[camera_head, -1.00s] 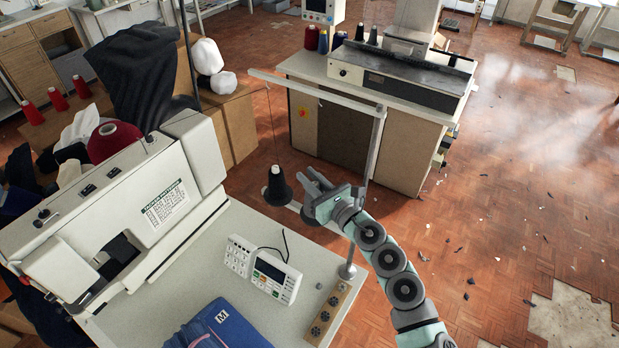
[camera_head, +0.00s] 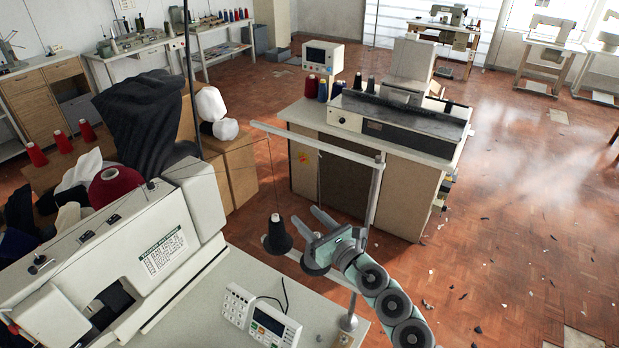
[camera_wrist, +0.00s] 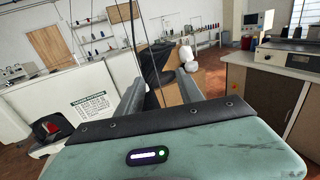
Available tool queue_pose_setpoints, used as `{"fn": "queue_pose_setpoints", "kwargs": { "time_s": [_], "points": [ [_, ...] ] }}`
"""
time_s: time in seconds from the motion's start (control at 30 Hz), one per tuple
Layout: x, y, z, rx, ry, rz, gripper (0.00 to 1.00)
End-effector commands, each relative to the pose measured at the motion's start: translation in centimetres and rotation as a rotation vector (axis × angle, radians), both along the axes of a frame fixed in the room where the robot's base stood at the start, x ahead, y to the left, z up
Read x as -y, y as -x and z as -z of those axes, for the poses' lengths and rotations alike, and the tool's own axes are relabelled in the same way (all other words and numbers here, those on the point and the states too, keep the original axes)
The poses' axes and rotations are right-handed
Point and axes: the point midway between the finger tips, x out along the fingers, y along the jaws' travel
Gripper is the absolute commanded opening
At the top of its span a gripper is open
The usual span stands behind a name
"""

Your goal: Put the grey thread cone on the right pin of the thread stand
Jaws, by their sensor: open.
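The thread stand has a white crossbar (camera_head: 318,145) on a post at the edge of the sewing table. A black thread cone (camera_head: 278,235) stands upright on its left side. To the right, a dark grey rounded shape (camera_head: 314,264), which looks like the grey thread cone's lower part, shows under my gripper; its top and the right pin are hidden. My gripper (camera_head: 306,214) is open, fingers pointing up-left, in front of the stand and right of the black cone. In the wrist view nothing is held between the fingers (camera_wrist: 160,88); the grey cone does not show there.
The white sewing machine (camera_head: 120,260) fills the left of the table, with a keypad box (camera_head: 262,318) in front of the stand. Threads hang from the crossbar. Behind stands a cabinet (camera_head: 335,175) with a machine on top.

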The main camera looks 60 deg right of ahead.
Motion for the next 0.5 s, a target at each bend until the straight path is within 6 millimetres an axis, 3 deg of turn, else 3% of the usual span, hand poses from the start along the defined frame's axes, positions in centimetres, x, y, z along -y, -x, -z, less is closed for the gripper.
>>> {"fn": "queue_pose_setpoints", "kwargs": {
  "time_s": [0.5],
  "points": [
    [0.0,0.0,-13.0,0.002,0.004,0.000,0.44]
  ]
}}
